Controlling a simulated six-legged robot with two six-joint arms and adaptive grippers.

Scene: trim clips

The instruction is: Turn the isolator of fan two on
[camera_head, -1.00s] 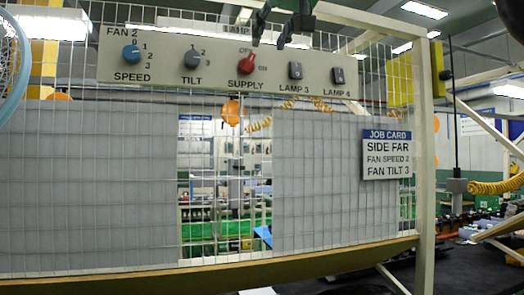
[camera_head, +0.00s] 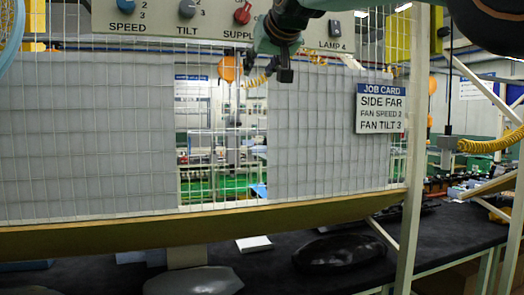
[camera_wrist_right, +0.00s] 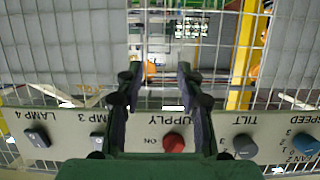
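The red SUPPLY knob (camera_head: 242,14) is on the pale FAN 2 panel (camera_head: 216,24) at the top of the head view. It also shows, upside down, in the right wrist view (camera_wrist_right: 174,143), with ON printed beside it; OFF is not visible there. My right gripper (camera_head: 268,72) hangs in front of the panel, just right of and below the knob in the head view. In the wrist view its two fingers (camera_wrist_right: 158,75) are spread apart with nothing between their tips. The knob shows between the finger bases, and contact is not visible. My left gripper is not in view.
The blue SPEED knob (camera_head: 126,6) and grey TILT knob (camera_head: 187,8) sit left of SUPPLY. The LAMP 4 switch (camera_head: 334,29) is to the right; LAMP 3 is behind my arm. A job card (camera_head: 381,108) hangs on the mesh. A wooden ledge (camera_head: 200,226) runs below.

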